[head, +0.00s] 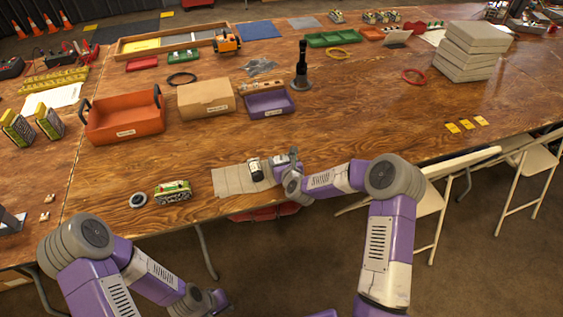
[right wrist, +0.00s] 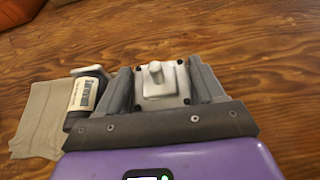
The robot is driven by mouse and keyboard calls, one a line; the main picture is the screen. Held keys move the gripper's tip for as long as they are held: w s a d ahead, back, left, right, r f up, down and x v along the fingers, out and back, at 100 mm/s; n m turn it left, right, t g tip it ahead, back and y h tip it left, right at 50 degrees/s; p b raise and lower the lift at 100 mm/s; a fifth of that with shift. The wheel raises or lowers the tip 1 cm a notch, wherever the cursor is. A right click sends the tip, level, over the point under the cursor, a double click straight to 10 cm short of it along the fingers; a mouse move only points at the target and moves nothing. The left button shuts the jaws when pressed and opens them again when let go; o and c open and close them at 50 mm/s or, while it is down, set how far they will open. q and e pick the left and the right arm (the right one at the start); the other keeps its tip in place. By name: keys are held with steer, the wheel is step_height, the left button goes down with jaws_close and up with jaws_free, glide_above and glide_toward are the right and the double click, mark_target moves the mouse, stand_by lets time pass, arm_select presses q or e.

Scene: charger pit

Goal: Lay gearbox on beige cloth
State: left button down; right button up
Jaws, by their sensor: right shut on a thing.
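The gearbox (right wrist: 158,83), a light grey metal block with a round shaft stub, sits between the fingers of my right gripper (head: 283,160), which is shut on it. The beige cloth (head: 228,180) lies creased at the table's front edge; it also shows at the left of the right wrist view (right wrist: 38,125). The gripper is at the cloth's right edge, with bare wood beyond the gearbox. I cannot tell the gearbox's height above the table. My left gripper (head: 219,300) is low in front of the table, its fingers unclear.
A dark canister with a white label (head: 254,169) is on the cloth, close beside my right gripper; it also shows in the right wrist view (right wrist: 86,95). Bins stand behind.

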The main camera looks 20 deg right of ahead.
steer(key=shift+s+f, duration=0.15)
steer(key=shift+f, duration=0.25)
steer(key=o, duration=1.3)
steer(key=shift+f, duration=0.15)
steer(key=shift+o, duration=1.4)
steer(key=shift+r, duration=0.2)
